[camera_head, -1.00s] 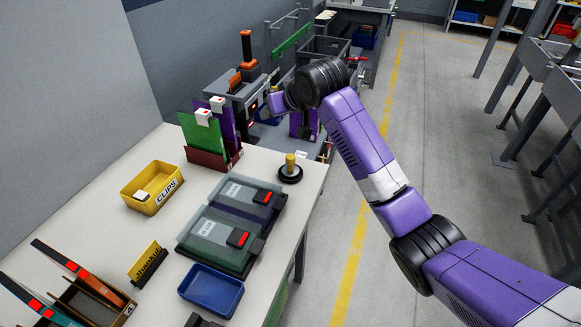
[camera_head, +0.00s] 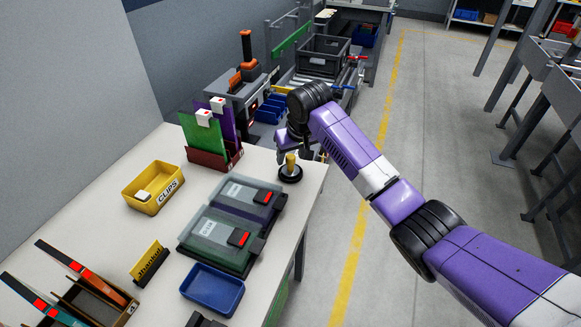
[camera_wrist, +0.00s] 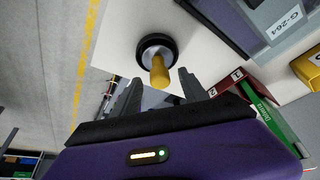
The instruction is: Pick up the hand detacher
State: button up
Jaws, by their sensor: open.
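The hand detacher (camera_head: 290,172), which I take to be the yellow grip on a round black base, stands upright near the right edge of the white table. In the wrist view, the hand detacher (camera_wrist: 157,62) shows with its yellow grip pointing toward my gripper (camera_wrist: 160,77). My gripper is open, with one finger on each side of the grip's end in the picture; I see no contact. In the head view, my gripper (camera_head: 298,150) is just above and behind the hand detacher, partly hidden by my wrist.
Two lidded cases (camera_head: 212,240) lie in front of the hand detacher. A red holder (camera_head: 212,160) with green and purple boards stands to its left. A yellow clips bin (camera_head: 152,188) and a blue tray (camera_head: 212,290) are farther off. The table (camera_head: 312,190) ends just right of it.

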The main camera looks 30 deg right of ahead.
jog(key=shift+w+f, duration=0.25)
jog(key=shift+f, duration=0.4)
grip_shut()
jog(key=shift+r, duration=0.1)
